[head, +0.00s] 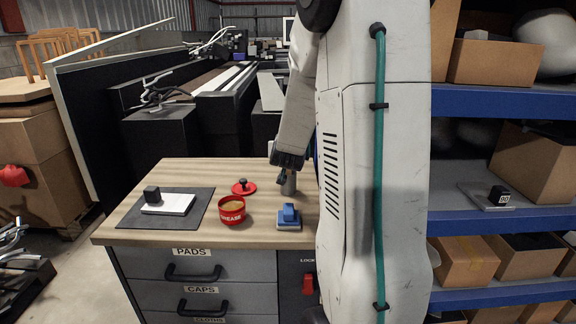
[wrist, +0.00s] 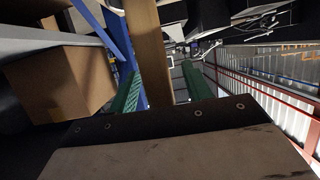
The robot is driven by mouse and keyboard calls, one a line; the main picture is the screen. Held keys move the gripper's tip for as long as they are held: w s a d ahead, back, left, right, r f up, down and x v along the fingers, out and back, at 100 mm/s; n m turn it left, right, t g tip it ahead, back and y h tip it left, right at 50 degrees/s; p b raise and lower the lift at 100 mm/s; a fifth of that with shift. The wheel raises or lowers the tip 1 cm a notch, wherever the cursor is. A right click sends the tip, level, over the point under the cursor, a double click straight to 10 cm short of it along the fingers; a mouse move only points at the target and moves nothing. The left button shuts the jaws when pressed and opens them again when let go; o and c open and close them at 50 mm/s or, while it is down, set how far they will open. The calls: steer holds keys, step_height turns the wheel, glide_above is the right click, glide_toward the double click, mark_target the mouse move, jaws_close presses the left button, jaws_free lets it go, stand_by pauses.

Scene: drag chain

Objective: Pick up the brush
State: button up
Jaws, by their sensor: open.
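My gripper (head: 283,177) is low over the back right of the wooden bench top (head: 150,228), beside a grey cylinder (head: 290,187). In the wrist view its two green fingers (wrist: 160,88) stand apart, so it is open. A tan wooden strip (wrist: 149,45) runs between the fingers in that view. I cannot tell whether it is the brush's handle, or whether the fingers touch it. No brush is clearly recognisable in the head view. A blue-handled item (head: 288,217) with a pale base stands at the bench front. My arm hides the bench's right side.
A red grease tin (head: 232,211) and a red lid with a black knob (head: 244,188) are on the bench. A dark mat (head: 200,214) holds a white block (head: 168,205). Drawers (head: 185,266) are below. Shelves with boxes (head: 500,62) stand at the right.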

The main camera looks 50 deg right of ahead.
steer(key=shift+w+d+f, duration=0.1)
steer(key=shift+w+d, duration=0.05)
steer(key=shift+d, duration=0.1)
steer(key=c, duration=1.1)
steer(key=shift+o, duration=0.2)
